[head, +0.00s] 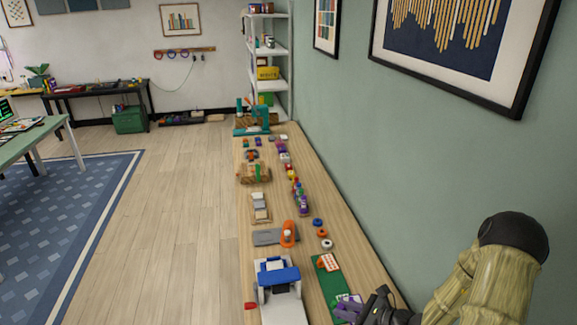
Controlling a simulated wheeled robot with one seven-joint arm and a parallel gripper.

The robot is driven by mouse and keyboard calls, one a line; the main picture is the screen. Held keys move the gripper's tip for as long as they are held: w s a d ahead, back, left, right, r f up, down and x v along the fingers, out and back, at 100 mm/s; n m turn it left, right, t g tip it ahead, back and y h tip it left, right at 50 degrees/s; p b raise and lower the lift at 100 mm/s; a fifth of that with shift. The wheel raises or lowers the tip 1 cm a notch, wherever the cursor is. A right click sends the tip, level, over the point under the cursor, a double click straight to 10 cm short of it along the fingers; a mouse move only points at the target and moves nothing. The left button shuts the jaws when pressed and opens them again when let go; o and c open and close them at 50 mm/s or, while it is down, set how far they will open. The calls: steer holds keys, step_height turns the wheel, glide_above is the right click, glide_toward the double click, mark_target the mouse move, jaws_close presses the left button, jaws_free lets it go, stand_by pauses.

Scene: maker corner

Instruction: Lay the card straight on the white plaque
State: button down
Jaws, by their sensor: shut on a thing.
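My gripper (368,304), dark, is low at the right, over the near end of the wooden bench. It is shut on a small purple-and-white piece (345,300), seemingly the card, at the near end of a green mat (330,283). The fingers partly hide the piece, and I cannot tell whether it touches the mat. A white card-like piece with an orange-red pattern (327,262) lies at the mat's far end. I cannot pick out the white plaque with certainty.
A white-and-blue device (279,285) with a red knob stands left of the mat. Beyond it are a grey plate with an orange tool (288,234), small rings (323,233) and rows of small coloured items. A green wall borders the bench's right side; open floor lies left.

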step_height(320, 180, down, 9)
steer(key=b, duration=0.2)
steer(key=shift+s+r+b, duration=0.15)
steer(key=shift+b, duration=0.2)
steer(key=shift+a, duration=0.1)
step_height(320, 180, up, 14)
steer(key=p, duration=0.5)
steer(key=shift+r, duration=0.25)
step_height(320, 180, down, 14)
steer(key=b, duration=0.5)
steer(key=shift+f, duration=0.25)
steer(key=shift+r, duration=0.1)
stand_by(0.8)
stand_by(0.3)
